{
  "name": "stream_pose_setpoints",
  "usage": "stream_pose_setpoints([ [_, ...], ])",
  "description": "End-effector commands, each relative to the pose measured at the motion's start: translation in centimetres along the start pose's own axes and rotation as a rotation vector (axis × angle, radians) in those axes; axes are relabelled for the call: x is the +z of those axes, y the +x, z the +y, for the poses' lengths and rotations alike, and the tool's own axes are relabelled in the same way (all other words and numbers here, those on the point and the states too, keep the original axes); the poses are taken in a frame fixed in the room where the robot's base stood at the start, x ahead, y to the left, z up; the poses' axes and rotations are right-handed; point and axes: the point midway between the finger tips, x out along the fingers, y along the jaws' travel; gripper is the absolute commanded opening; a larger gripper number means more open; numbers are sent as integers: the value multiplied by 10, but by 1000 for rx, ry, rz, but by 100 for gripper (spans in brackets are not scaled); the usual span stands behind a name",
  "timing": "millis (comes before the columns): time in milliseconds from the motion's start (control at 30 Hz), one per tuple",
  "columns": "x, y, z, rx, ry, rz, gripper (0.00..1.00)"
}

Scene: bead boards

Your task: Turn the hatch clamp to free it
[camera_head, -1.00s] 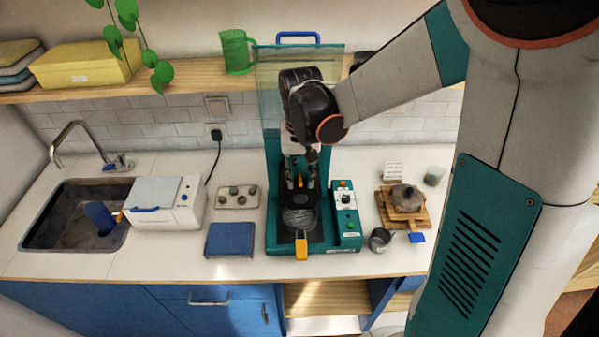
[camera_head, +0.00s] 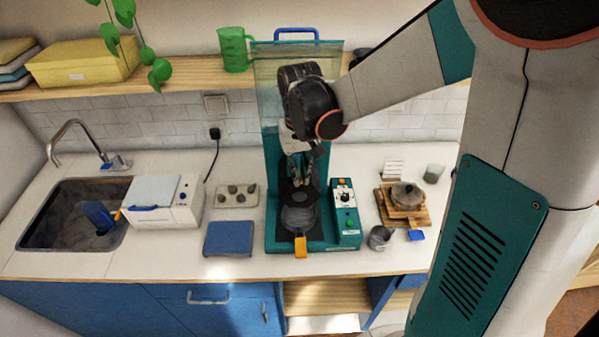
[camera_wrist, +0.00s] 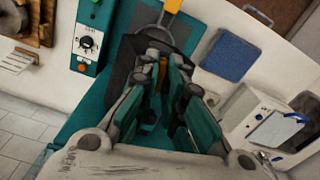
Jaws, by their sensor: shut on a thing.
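The teal bench machine (camera_head: 270,237) stands on the counter with a clear greenish panel (camera_head: 262,85) upright at its back. The hatch clamp is mostly hidden by my fingers; a narrow orange-yellow piece, which I take to be the clamp (camera_wrist: 162,70), shows between them in the wrist view. My gripper (camera_head: 300,183) points down over the middle of the machine, shut on that piece. It also shows in the wrist view (camera_wrist: 163,65). A round metal part (camera_head: 299,218) and an orange handle (camera_head: 301,246) lie in front of the gripper.
A control box (camera_head: 344,215) with a dial stands close right of the gripper. A blue pad (camera_head: 229,238) and a white appliance (camera_head: 165,203) are on the left. A metal cup (camera_head: 379,238) and wooden boards (camera_head: 404,207) are on the right.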

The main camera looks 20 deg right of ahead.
Motion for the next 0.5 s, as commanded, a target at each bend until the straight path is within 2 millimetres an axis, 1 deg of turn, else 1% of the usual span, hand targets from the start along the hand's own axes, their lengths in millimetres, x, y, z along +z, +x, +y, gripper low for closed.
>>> stream_pose_setpoints([
  [500,-1,1,2,0,-482,1,0],
])
